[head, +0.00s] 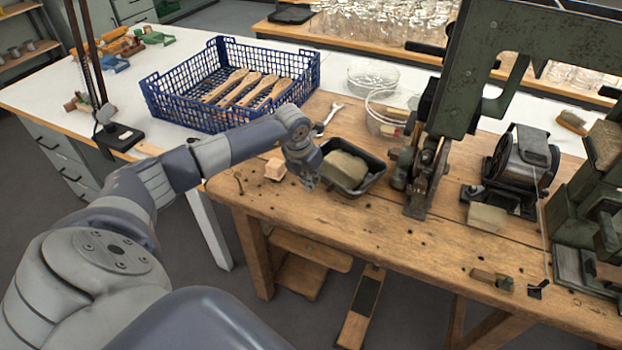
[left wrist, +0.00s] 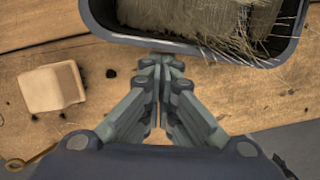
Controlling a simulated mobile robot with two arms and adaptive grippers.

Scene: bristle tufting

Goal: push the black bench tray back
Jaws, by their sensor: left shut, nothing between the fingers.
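The black bench tray (head: 375,174) sits on the wooden workbench, left of the green machine, with a block of tan bristle (head: 345,169) in it. In the left wrist view the tray's near wall (left wrist: 190,45) runs across the top, and bristle ends stick out over its right side. My left gripper (head: 311,184) is at the tray's near left side. In the left wrist view its shut, empty fingers (left wrist: 160,62) point at the near wall, very close to it; I cannot tell whether they touch. My right gripper is not in view.
A small wooden block (head: 275,169) lies left of the tray. A blue crate (head: 229,88) with wooden brush handles stands behind on the white table. A wrench (head: 330,117) and a glass bowl (head: 391,112) lie behind the tray. The green machine (head: 465,70) stands to the right.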

